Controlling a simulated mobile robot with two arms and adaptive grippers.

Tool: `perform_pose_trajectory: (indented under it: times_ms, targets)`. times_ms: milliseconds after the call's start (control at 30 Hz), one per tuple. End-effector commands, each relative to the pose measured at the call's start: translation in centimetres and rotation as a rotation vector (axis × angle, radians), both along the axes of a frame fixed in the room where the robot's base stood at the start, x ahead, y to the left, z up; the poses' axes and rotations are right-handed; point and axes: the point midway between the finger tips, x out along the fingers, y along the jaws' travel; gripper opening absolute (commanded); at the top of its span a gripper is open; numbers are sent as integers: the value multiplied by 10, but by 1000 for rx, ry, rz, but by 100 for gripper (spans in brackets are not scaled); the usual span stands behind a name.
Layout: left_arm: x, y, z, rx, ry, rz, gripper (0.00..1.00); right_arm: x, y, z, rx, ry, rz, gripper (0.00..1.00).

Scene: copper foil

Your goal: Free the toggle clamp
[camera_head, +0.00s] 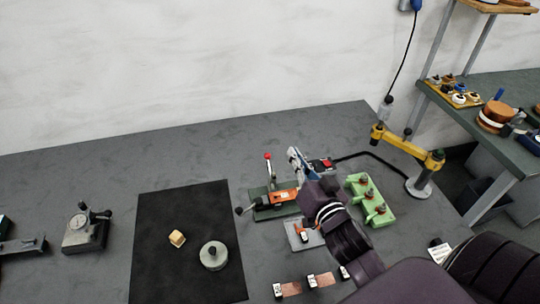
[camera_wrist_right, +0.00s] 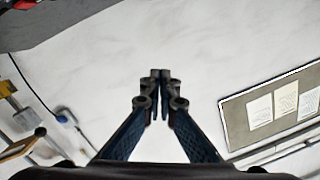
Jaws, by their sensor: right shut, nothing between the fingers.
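A fixture that looks like the toggle clamp (camera_head: 283,196) sits on a dark green base at the middle right of the bench in the head view. It has an orange body, a lever with a red ball (camera_head: 268,156) standing up, and a black knob at its left. My right gripper (camera_head: 293,153) is above and just right of it, partly hiding its right side. Its fingers are shut and empty; in the right wrist view the closed fingertips (camera_wrist_right: 161,75) point toward the pale wall. I cannot tell whether the gripper touches the clamp. My left gripper is not in view.
A black mat (camera_head: 185,270) holds a small tan block (camera_head: 177,238) and a grey round weight (camera_head: 213,255). A green fixture (camera_head: 370,200) stands right of my arm, near a yellow jointed arm (camera_head: 407,147). Copper-coloured strips (camera_head: 291,289) lie near the front.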

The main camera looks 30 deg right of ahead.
Motion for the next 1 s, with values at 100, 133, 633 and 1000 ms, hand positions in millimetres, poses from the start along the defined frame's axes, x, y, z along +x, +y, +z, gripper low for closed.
perform_pose_trajectory:
  times_ms: [100,133,633,1000]
  targets:
    - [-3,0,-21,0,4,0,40,0,0,-20,0,0,0,0]
    - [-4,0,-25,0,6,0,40,0,0,-24,0,0,0,0]
    - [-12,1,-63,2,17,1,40,4,0,-63,0,0,0,0]
    - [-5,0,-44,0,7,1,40,63,-10,-62,-2,-1,0,0]
